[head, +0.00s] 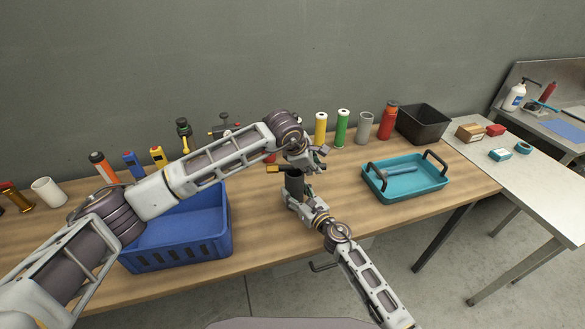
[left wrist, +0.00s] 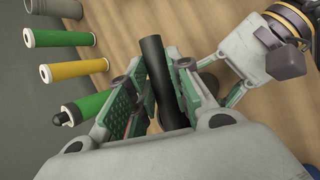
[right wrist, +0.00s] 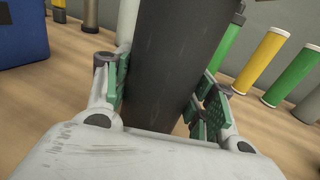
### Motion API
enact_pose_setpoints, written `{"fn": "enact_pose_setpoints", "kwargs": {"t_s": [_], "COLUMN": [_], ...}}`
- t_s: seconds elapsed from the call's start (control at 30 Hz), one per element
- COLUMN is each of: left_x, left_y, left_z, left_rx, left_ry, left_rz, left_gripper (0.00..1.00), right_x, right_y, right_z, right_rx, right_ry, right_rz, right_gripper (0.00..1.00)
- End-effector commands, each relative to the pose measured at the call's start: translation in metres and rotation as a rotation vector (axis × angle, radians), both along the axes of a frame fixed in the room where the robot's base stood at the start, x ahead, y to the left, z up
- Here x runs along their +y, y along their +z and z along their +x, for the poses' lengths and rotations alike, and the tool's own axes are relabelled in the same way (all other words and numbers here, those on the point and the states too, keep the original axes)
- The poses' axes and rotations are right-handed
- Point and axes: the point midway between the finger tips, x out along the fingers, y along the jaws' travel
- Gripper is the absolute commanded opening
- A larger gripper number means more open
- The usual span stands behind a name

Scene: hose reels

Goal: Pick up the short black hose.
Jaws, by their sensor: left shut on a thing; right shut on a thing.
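The short black hose (head: 295,185) stands roughly upright above the middle of the table, between my two grippers. My left gripper (head: 303,162) comes down on its upper part. In the left wrist view the black hose (left wrist: 153,62) lies between the green finger pads of my left gripper (left wrist: 150,105), which is shut on it. My right gripper (head: 298,196) holds it lower down. In the right wrist view the dark hose (right wrist: 168,60) fills the space between the pads of my right gripper (right wrist: 162,95). Its lower end is partly hidden.
A blue crate (head: 180,250) stands left of the grippers. A teal tray (head: 385,190) with black handles holds a blue-grey piece at the right. Yellow (head: 320,130), green (head: 342,128) and grey (head: 364,128) cylinders line the back, beside a black bin (head: 424,124). Bare wood lies around the grippers.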

Motion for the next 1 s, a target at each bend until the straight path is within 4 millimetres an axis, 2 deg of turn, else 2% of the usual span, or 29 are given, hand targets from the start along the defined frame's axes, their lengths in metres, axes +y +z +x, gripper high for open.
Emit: {"fn": "enact_pose_setpoints", "kwargs": {"t_s": [0.37, 0.57, 1.0], "left_x": [0.000, 0.000, -0.001], "left_y": [0.001, 0.012, 0.072], "left_z": [0.000, 0.001, 0.000], "left_rx": [-0.001, -0.002, -0.004], "left_ry": [0.000, 0.000, -0.001], "left_rz": [0.000, -0.002, -0.001], "left_gripper": [0.00, 0.00, 0.00], "right_x": [0.000, 0.000, 0.000], "right_y": [0.000, 0.000, 0.000], "right_z": [0.000, 0.000, 0.000], "right_rx": [0.000, 0.000, 0.000], "right_ry": [0.000, 0.000, 0.000], "right_rz": [0.000, 0.000, 0.000], "right_gripper": [0.27, 0.27, 0.27]}}
